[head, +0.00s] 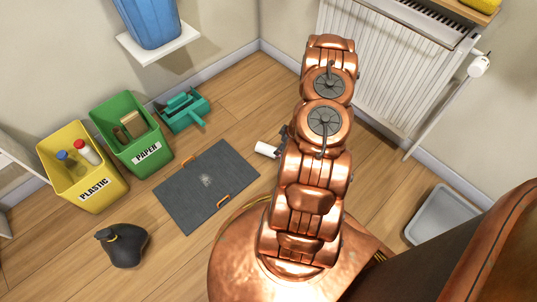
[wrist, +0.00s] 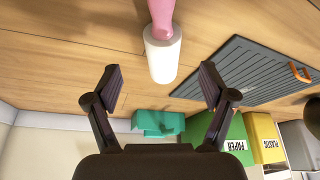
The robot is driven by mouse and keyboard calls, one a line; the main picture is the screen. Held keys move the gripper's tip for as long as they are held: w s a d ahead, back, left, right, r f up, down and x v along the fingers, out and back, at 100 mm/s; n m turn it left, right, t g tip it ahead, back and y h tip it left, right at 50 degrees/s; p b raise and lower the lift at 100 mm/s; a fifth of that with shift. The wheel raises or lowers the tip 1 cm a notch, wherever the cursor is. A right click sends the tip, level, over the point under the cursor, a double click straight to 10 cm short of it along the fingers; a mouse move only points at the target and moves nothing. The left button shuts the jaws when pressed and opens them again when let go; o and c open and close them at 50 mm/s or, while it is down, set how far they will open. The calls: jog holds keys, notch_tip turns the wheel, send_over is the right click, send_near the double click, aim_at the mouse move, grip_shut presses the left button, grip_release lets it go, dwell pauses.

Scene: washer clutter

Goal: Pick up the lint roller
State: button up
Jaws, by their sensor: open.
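The lint roller has a white cylinder and a pink handle. In the wrist view the lint roller (wrist: 162,52) lies on the wooden floor, its white end toward my gripper and its handle running out of the top edge. My gripper (wrist: 160,85) is open and empty, with the white end just beyond and between its two fingertips. In the head view the white end of the lint roller (head: 266,149) shows at the left of my arm, and the handle is hidden behind the arm. My gripper is mostly hidden there.
A dark grey mat (head: 207,186) with orange handles lies beside the roller. A green paper bin (head: 131,133), a yellow plastic bin (head: 84,167), a teal item (head: 183,109) and a black rounded object (head: 123,246) stand around it. A radiator (head: 385,70) is on the wall.

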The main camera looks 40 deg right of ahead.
aim_at(273, 150)
jog(key=shift+b+x, duration=1.9)
jog(key=shift+x, duration=2)
jog(key=shift+s+a, duration=0.1)
jog(key=shift+s, duration=0.1)
jog(key=c, duration=1.4)
jog(key=shift+r+p, duration=1.15)
jog(key=shift+r, duration=0.6)
jog(key=shift+s+a+r, duration=0.15)
jog(key=s+a+p, duration=0.1)
jog(key=s+a, duration=0.2)
jog(key=s+a+r+p, duration=0.1)
jog(key=s+a, duration=0.2)
jog(key=s+a+p, duration=0.2)
jog(key=s+a, duration=0.1)
jog(key=a, duration=0.1)
jog(key=shift+r, duration=0.15)
jog(key=shift+s+a, duration=0.75)
jog(key=shift+a, duration=0.05)
